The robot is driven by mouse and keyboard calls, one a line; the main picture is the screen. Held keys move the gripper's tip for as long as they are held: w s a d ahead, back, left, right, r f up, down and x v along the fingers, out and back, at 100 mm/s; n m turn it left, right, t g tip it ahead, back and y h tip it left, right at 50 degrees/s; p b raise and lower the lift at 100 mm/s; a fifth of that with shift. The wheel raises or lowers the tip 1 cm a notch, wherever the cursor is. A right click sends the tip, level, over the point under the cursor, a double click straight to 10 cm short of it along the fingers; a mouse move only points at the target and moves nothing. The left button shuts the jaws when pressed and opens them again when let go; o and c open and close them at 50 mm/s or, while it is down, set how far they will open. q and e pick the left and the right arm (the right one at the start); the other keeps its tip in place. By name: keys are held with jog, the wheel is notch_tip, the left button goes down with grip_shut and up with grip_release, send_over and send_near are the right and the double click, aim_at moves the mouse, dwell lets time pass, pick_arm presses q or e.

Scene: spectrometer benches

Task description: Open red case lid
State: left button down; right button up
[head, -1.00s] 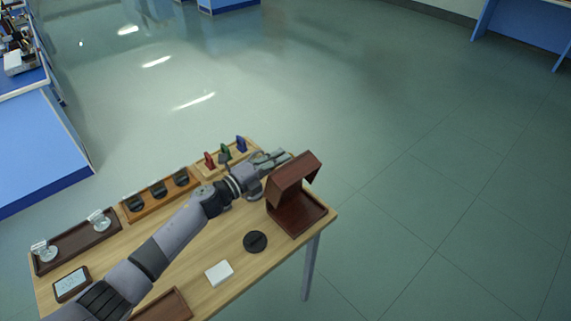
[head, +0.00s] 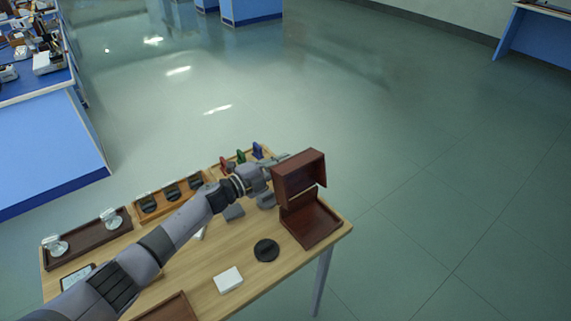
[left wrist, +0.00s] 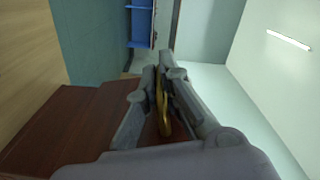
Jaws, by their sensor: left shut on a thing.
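The red-brown wooden case (head: 312,222) sits at the right end of the wooden table, with its dark inside facing up. Its lid (head: 302,178) is raised on the far side, clear of the base at the front. My left gripper (head: 280,158) is at the left side of the lid, its tips partly hidden there. In the left wrist view the gripper (left wrist: 163,78) is shut on a narrow gold-coloured piece (left wrist: 162,106), and red-brown wood fills the lower left. My right gripper is not in view.
Left of the case stand a rack with red, green and blue pieces (head: 241,157), an orange-brown tray (head: 150,214) with dark discs, and a dark tray (head: 85,240) with glass items. A black disc (head: 266,250) and a white block (head: 228,280) lie in front.

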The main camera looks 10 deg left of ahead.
pick_arm(q)
jog(key=shift+w+a+r, duration=0.15)
jog(key=shift+w+a, duration=0.05)
jog(key=c, duration=1.9)
grip_release()
jog(key=shift+o, duration=0.9)
jog(key=shift+r, duration=0.15)
jog(key=shift+f, duration=0.25)
jog(key=shift+s+a+f, duration=0.1)
jog(key=shift+s, duration=0.15)
jog(key=v, duration=1.1)
jog(key=shift+s+a, duration=0.15)
jog(key=shift+a, duration=0.05)
jog(key=shift+r, duration=0.25)
